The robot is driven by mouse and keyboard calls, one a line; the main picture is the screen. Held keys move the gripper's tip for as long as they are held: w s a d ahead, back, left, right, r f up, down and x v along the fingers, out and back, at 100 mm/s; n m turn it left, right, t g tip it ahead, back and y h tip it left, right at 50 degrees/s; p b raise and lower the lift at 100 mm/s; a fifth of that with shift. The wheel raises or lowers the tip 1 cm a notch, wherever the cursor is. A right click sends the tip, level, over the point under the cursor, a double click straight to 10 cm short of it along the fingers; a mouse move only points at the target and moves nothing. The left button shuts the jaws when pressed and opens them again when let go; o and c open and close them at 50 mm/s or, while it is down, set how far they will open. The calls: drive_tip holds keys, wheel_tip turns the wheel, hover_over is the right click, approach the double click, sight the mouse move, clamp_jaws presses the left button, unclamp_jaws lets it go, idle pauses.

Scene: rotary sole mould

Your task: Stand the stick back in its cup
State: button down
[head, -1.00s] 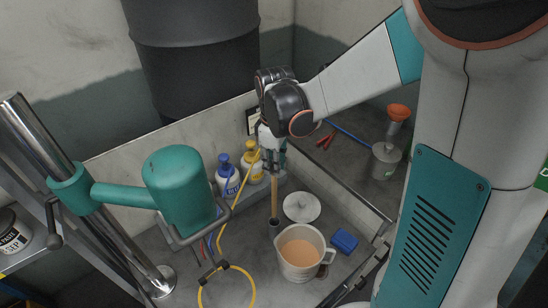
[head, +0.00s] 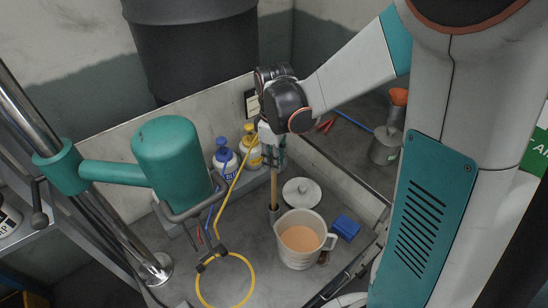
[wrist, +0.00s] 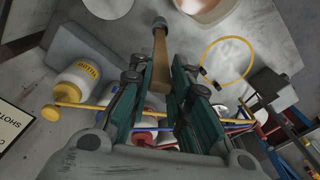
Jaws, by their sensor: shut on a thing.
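My gripper (head: 271,158) is shut on a wooden stick (head: 274,189), which hangs nearly upright below the fingers. In the wrist view the stick (wrist: 158,62) runs out from between the green fingers (wrist: 160,88). Its far end meets a small dark cylindrical piece (wrist: 159,22), which also shows at the stick's foot in the head view (head: 274,213). I cannot tell whether this piece is the cup around the stick or the stick's own tip.
A white round lid (head: 301,192) lies behind the jug, and a blue block (head: 346,227) lies right of it. A yellow hose loop (head: 252,284) and green fixture (head: 168,165) are at left.

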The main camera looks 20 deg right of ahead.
sight(274, 176)
drive_tip(key=shift+f+b, duration=3.1)
drive_tip(key=shift+f, duration=0.7)
drive_tip(key=c, duration=1.4)
unclamp_jaws()
wheel_tip(274, 176, up, 12)
drive_tip(key=shift+r, duration=0.1)
drive_tip(key=shift+s, duration=0.1)
drive_tip(key=s+f+m+t+b, duration=0.2)
drive_tip(key=s+f+m+b, duration=0.1)
drive_tip(key=s+f+b, duration=0.1)
drive_tip(key=s+f+m+t+b, duration=0.2)
drive_tip(key=s+f+m+b, duration=0.1)
drive_tip(key=s+f+b, duration=0.1)
drive_tip(key=s+f+m+t+b, duration=0.3)
drive_tip(key=s+f+b, duration=0.1)
drive_tip(key=s+b, duration=0.2)
drive_tip(key=shift+s+f+m+b, duration=0.2)
drive_tip(key=shift+s+m+b, duration=0.15)
drive_tip(key=shift+b, duration=0.15)
